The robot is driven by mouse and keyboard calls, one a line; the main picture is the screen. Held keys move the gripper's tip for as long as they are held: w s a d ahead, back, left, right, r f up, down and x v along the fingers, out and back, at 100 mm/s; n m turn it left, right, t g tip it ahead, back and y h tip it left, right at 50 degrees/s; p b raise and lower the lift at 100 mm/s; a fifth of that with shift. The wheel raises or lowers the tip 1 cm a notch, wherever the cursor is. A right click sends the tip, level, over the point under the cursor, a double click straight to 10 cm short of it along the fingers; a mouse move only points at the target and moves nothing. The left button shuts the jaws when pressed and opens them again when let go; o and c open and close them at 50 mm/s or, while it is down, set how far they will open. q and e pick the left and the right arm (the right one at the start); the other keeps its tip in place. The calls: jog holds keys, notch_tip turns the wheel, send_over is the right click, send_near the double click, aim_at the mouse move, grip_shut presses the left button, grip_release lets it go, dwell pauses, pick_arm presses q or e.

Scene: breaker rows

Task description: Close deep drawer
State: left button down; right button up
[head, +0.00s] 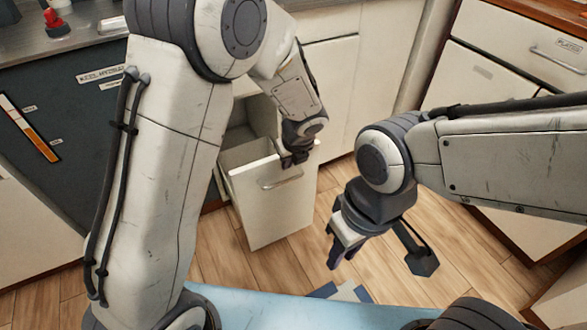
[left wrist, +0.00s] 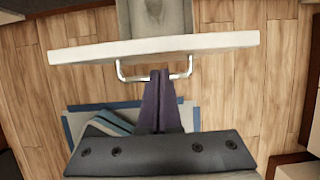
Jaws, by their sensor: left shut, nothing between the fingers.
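The deep drawer (head: 274,208) has a white front with a metal handle (head: 281,180) and stands pulled out of the cabinet, its grey inside showing. The drawer front's top edge (left wrist: 155,48) lies just beyond. My right gripper (head: 340,250) hangs right of the drawer, its jaws unclear.
A dark appliance panel (head: 65,120) stands left of the drawer, partly behind my left arm. White cabinets (head: 335,90) stand behind, and more drawers (head: 510,75) are at the right. Wooden floor (head: 295,265) is open in front of the drawer. A blue-edged mat (left wrist: 85,120) lies on it.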

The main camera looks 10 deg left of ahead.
pick_arm(q)
jog(key=shift+w+a, duration=0.4)
jog(key=shift+w, duration=0.15)
pick_arm(e)
jog(key=shift+f, duration=0.1)
